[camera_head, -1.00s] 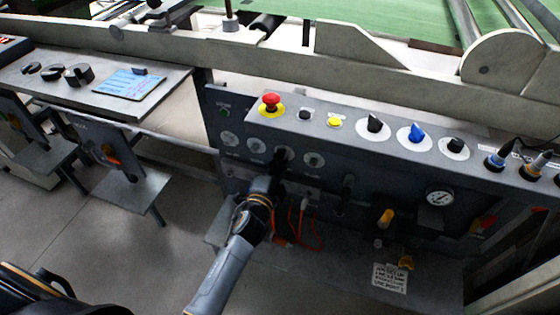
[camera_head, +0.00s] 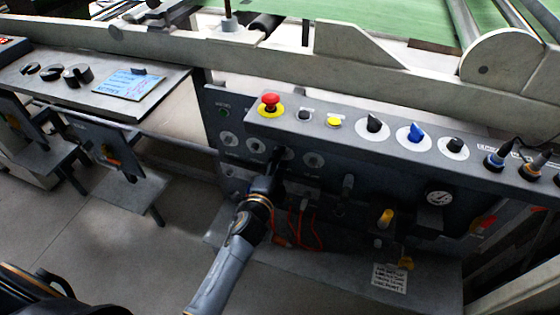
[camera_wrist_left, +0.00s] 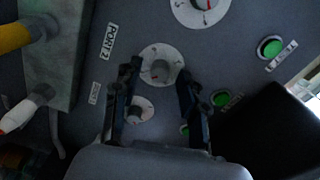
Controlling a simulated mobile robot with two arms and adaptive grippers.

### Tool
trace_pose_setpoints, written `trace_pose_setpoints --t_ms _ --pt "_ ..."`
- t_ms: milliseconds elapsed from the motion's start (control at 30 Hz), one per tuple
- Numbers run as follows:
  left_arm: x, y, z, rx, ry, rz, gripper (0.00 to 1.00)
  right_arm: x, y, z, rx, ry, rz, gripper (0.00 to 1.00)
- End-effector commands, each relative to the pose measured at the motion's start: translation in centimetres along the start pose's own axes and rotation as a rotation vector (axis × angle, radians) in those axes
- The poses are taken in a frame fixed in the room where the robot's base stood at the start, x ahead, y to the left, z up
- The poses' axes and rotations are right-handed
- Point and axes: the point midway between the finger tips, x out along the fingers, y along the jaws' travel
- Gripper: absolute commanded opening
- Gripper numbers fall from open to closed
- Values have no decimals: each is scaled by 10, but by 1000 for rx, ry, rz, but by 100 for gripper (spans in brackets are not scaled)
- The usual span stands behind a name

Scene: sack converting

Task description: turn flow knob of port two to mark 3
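My left gripper (camera_head: 277,158) reaches up to the front of the grey panel in the head view and covers part of a round dial (camera_head: 288,153). In the left wrist view the left gripper (camera_wrist_left: 158,70) is open, with one finger on each side of a small grey knob (camera_wrist_left: 160,69) on a white round scale plate (camera_wrist_left: 149,52). A gap shows between the knob and each finger. A "PORT 2" label (camera_wrist_left: 107,42) is left of this dial. The marks are too small to read. My right gripper is not in view.
A larger dial (camera_wrist_left: 203,6) and a smaller one (camera_wrist_left: 140,108) flank the knob. Green buttons (camera_wrist_left: 270,47) are to the right. A grey block with a yellow handle (camera_wrist_left: 14,37) is at left. A red emergency button (camera_head: 270,102) stands on the ledge above; orange cables (camera_head: 305,232) hang below.

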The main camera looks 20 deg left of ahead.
Motion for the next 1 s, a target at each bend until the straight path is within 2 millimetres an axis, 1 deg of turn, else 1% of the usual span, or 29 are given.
trace_pose_setpoints --t_ms 133,233,367,600,700,833,1000 --pt "-2 1 0 0 -1 1 43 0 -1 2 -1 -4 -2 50" --pt "-12 1 0 -1 -1 2 43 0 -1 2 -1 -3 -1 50" --pt "-34 1 0 -1 -1 3 43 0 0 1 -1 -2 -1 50" --pt "-84 2 0 -2 -1 4 43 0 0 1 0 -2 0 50" --pt "-100 2 0 -2 -1 3 43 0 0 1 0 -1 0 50" --pt "-114 1 0 0 0 1 43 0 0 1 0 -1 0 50" --pt "-120 0 0 0 0 0 43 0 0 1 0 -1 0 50"
